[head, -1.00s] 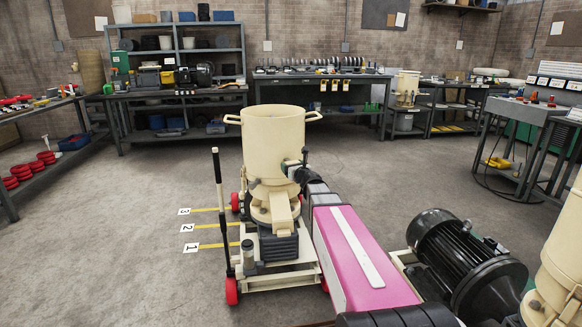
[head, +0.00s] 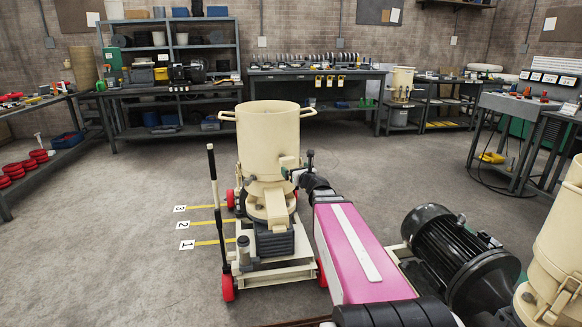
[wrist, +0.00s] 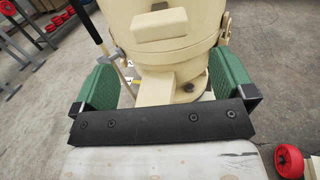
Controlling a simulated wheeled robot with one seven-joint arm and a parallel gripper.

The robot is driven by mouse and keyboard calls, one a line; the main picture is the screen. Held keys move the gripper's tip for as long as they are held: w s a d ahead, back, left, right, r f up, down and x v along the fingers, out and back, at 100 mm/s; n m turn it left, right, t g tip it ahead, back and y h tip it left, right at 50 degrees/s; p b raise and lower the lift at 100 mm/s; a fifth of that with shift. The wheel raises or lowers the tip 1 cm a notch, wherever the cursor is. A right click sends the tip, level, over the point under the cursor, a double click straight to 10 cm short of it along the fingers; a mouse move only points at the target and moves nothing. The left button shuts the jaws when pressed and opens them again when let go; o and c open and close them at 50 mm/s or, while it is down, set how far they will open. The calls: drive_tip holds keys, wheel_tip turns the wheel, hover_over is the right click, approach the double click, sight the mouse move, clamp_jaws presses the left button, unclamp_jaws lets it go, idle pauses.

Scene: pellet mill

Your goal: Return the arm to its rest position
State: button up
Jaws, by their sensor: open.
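My arm (head: 350,250), pink and white with dark joints, reaches forward from the lower right of the head view. Its end is beside the right side of a cream pellet mill (head: 268,140) on a wheeled frame. My gripper is mostly hidden there. In the wrist view its two green fingers stand wide apart, with my gripper (wrist: 166,82) open and the mill's cream body (wrist: 165,50) showing beyond and between them. Nothing is held. Whether the fingers touch the mill cannot be told.
A black motor (head: 450,255) and a second cream machine (head: 560,250) stand close at the right of my arm. A black lever (head: 217,205) rises left of the mill. Numbered floor marks (head: 187,244) lie left. Open floor (head: 110,265) spreads at the left.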

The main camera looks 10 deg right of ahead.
drive_tip(key=v, duration=0.2)
drive_tip(key=shift+s+d, duration=0.1)
drive_tip(key=shift+s, duration=0.25)
drive_tip(key=s+a+f+n+g+y, duration=0.2)
drive_tip(key=s+a+f+n+g, duration=0.4)
drive_tip(key=n, duration=0.4)
drive_tip(key=s+a+f+n+g+y, duration=0.1)
drive_tip(key=s+a+f+n+g, duration=0.3)
drive_tip(key=f+n, duration=0.5)
drive_tip(key=s+d+f+n+g+h, duration=0.3)
drive_tip(key=s+f+n, duration=0.2)
drive_tip(key=s+n, duration=0.1)
drive_tip(key=s+d+f+n+g+h, duration=0.3)
drive_tip(key=s+f+n+g+h, duration=0.1)
drive_tip(key=s+n, duration=0.3)
drive_tip(key=shift+f+n+h, duration=0.3)
drive_tip(key=shift+f+n, duration=0.1)
drive_tip(key=shift+n, duration=0.1)
drive_tip(key=shift+d, duration=0.1)
